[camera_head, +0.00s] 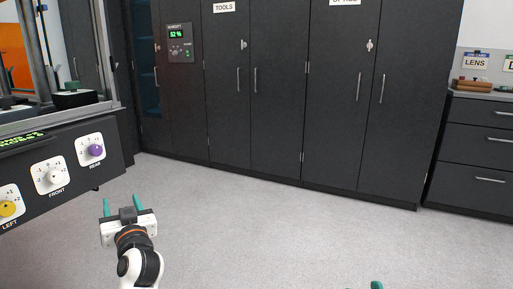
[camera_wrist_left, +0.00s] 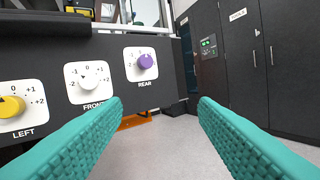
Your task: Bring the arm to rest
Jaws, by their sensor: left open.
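My left gripper (camera_head: 122,206) has teal fingers and a white body. In the head view it stands over the open floor, to the right of the instrument's front panel. In the left wrist view its two fingers (camera_wrist_left: 160,112) are spread wide with nothing between them. The dark panel carries a yellow LEFT knob (camera_head: 8,208), a white FRONT knob (camera_head: 53,177) and a purple REAR knob (camera_head: 96,151). The gripper appears apart from the knobs. Of my right gripper only a teal fingertip (camera_head: 376,285) shows at the bottom edge; its jaw state is hidden.
The instrument frame (camera_head: 60,113) stands at the left. Dark tall cabinets (camera_head: 280,90) line the back, with a humidity display (camera_head: 180,43). A drawer unit (camera_head: 485,150) stands at the right. The grey floor (camera_head: 260,220) between is clear.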

